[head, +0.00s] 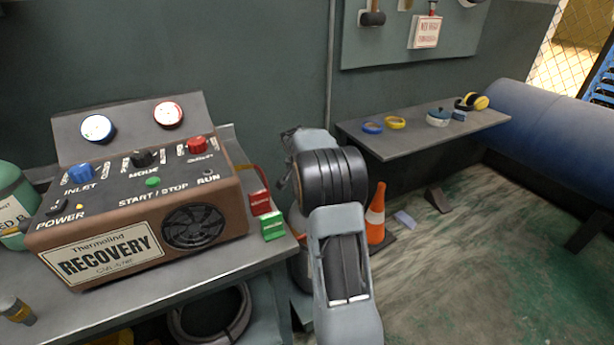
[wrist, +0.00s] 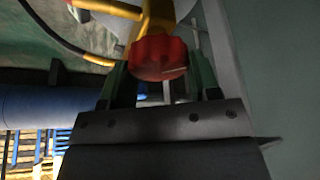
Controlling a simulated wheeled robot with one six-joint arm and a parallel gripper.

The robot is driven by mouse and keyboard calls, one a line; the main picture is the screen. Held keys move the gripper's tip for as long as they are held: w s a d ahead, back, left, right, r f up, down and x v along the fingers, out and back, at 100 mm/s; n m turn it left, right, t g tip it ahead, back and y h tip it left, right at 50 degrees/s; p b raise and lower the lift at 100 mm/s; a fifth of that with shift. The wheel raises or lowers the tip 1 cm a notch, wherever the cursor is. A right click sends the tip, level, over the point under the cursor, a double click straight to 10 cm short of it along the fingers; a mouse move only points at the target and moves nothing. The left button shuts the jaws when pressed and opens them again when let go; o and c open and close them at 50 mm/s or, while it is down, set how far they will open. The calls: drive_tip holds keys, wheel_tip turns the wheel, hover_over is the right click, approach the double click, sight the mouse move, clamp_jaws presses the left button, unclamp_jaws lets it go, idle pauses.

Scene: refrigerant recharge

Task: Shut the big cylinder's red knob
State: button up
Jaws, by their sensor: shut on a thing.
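The red knob (wrist: 158,57) shows in the wrist view, on a yellow valve fitting (wrist: 158,14). My gripper (wrist: 160,75) has one finger on each side of the knob and is shut on it. A pale, rounded surface behind the yellow fitting may be the big cylinder; only a little of it shows. In the head view my arm covers the space right of the bench, and the knob and my fingertips are hidden behind it.
A recovery machine (head: 140,200) stands on the bench (head: 150,300) at left, with red and green blocks at its right. An orange cone (head: 376,215) stands on the floor behind my arm. A wall shelf (head: 420,130) holds tape rolls. A dark hose (wrist: 50,30) runs to the yellow fitting.

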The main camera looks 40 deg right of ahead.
drive_tip(key=o, duration=0.9)
drive_tip(key=shift+r, duration=0.1)
drive_tip(key=p+v, duration=0.2)
drive_tip(key=v, duration=1.1)
drive_tip(key=shift+s+a+r, duration=0.1)
drive_tip(key=shift+a+r, duration=0.1)
drive_tip(key=shift+r, duration=0.1)
